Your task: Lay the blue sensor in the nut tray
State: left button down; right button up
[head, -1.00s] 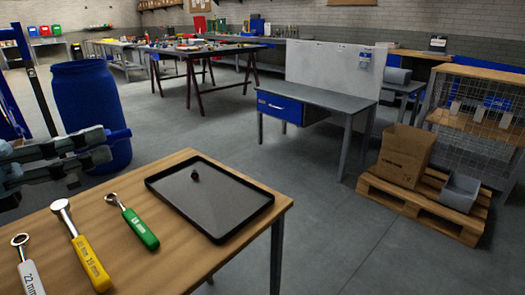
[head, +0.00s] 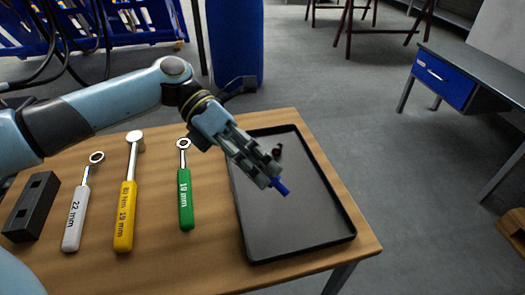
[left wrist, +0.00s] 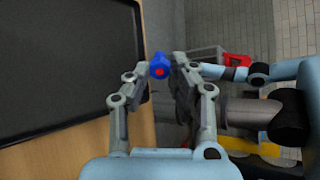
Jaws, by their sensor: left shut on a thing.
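My left gripper (head: 268,178) is shut on the blue sensor (head: 284,189), which sticks out past the fingertips. In the head view they appear over the black nut tray (head: 250,221), held above it. In the left wrist view the sensor (left wrist: 159,65) shows a red end between the fingertips, and the tray (left wrist: 60,70) lies to the left. A small dark reddish part (head: 278,150) is in the far half of the tray. My right gripper is not in the head view; pale blue and grey arm parts in the left wrist view look like mine, partly hidden behind the left finger.
Left of the tray on the wooden table lie a green wrench (head: 185,198), a yellow wrench (head: 126,215), a white wrench (head: 75,218) and a black block (head: 32,206). A blue barrel (head: 236,40) stands behind the table. The near half of the tray is bare.

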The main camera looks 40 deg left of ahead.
pick_arm(q)
jog(key=b, duration=0.1)
send_over(260, 213)
notch_tip(260, 213, down, 6)
jog(key=shift+f, duration=0.1)
jog(key=shift+f+b, duration=0.65)
jog(key=shift+f, duration=0.7)
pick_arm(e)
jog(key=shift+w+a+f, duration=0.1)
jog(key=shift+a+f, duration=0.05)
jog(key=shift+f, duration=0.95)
pick_arm(q)
jog(key=c, duration=1.1)
grip_release()
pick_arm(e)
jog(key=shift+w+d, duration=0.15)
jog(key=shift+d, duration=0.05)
